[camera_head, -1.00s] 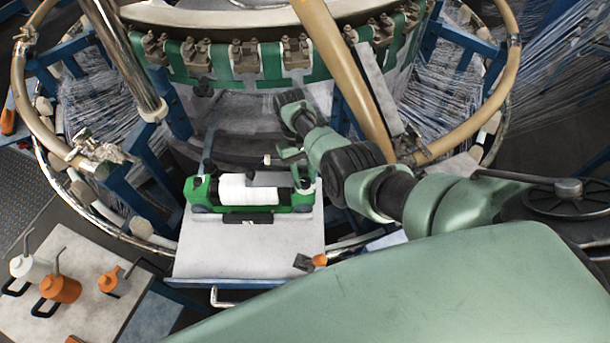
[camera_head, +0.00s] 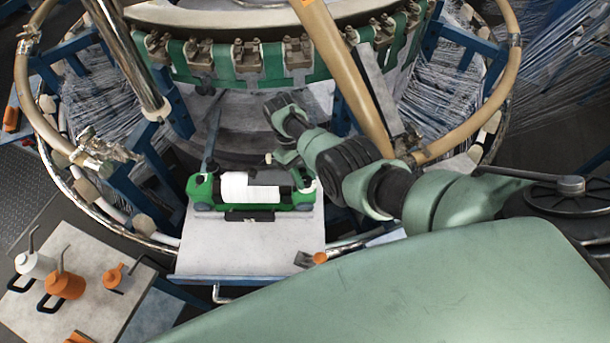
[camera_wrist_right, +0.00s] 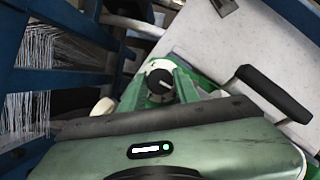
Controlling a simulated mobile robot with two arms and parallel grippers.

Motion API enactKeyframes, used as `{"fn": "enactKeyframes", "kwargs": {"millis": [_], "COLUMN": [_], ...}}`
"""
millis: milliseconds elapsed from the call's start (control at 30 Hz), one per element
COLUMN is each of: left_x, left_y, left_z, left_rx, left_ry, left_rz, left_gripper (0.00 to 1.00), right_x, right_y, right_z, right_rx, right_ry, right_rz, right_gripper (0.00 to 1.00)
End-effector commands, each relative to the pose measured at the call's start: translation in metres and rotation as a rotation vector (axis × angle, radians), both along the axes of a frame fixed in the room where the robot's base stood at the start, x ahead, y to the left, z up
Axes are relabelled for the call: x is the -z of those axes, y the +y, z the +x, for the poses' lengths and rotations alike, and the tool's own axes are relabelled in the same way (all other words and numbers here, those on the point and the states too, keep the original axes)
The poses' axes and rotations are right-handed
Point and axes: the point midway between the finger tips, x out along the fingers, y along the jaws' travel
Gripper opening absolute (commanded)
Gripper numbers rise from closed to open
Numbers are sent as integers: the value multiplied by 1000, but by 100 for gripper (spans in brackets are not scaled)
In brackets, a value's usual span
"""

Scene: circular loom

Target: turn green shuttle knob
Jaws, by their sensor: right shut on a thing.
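The green shuttle (camera_head: 204,206) with a white roll (camera_head: 238,186) lies on a light tray in front of the loom. My right gripper (camera_head: 299,177) reaches down over the shuttle's right end. In the right wrist view, its two green fingers stand on either side of a round dark knob (camera_wrist_right: 159,79) with a white mark, set in the green shuttle body. The fingers are shut on the knob. In the head view the knob is hidden behind my gripper. My left gripper is not in view.
The light tray (camera_head: 250,251) has free room in front of the shuttle. A small orange-handled tool (camera_head: 319,258) lies at its right. A side table (camera_head: 98,303) holds oil cans at lower left. Blue frame posts and a tan ring tube surround the shuttle area.

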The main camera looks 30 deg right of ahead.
Motion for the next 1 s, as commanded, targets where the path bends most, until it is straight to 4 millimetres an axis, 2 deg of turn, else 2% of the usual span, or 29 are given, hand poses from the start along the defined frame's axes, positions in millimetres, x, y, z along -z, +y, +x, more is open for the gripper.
{"fn": "enactKeyframes", "kwargs": {"millis": [167, 200, 567, 1000], "left_x": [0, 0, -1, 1], "left_y": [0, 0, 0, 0], "left_z": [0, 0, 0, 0], "left_rx": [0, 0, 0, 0], "left_ry": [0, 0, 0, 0], "left_rz": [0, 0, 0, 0], "left_gripper": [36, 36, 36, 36], "right_x": [-2, -2, -4, -63], "right_y": [0, 0, 1, 9], "right_z": [2, 2, 3, 27], "right_rx": [0, 0, 1, 1], "right_ry": [-5, -5, -3, -5], "right_rz": [-1, -1, 1, 0], "right_gripper": [0, 39, 39, 39]}}
